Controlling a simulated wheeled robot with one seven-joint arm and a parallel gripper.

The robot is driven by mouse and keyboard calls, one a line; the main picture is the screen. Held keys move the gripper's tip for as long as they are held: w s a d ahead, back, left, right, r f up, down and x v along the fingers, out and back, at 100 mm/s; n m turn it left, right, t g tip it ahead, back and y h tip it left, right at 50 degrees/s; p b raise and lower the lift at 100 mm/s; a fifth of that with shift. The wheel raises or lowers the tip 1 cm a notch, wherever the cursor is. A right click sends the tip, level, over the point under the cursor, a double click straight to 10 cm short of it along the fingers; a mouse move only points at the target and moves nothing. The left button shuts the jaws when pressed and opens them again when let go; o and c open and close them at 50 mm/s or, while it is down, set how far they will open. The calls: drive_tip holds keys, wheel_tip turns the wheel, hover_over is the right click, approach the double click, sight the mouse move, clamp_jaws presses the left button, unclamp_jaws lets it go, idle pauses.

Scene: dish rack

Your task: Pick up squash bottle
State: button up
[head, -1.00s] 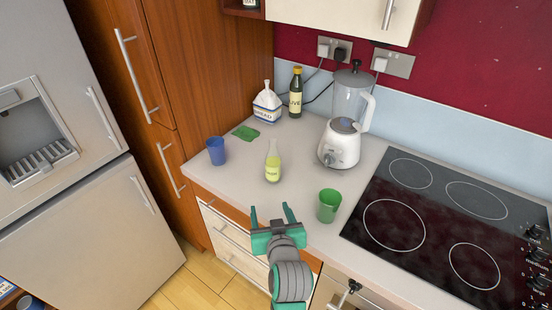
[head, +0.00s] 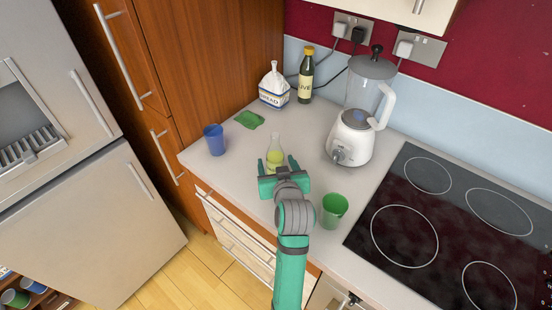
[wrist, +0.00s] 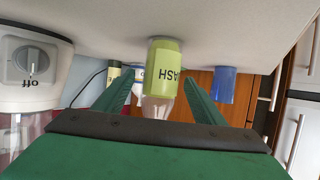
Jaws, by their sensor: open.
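The squash bottle (head: 275,147) is a clear bottle with yellow-green contents and stands upright on the grey counter. My gripper (head: 278,164) is open in front of it, and its fingers partly hide the bottle's lower part in the head view. In the wrist view, which is upside down, the bottle (wrist: 163,65) shows its green label between the two open fingers of my gripper (wrist: 165,98). I cannot tell whether either finger touches it.
A blue cup (head: 213,140) stands to the left, near a green cloth (head: 249,119). A green cup (head: 333,211) is close to my arm on the right. The hob (head: 430,215) is at right.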

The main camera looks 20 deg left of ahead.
drive_tip(key=shift+x, duration=2.9)
drive_tip(key=shift+r, duration=0.15)
drive_tip(key=shift+c, duration=0.3)
drive_tip(key=c, duration=1.2)
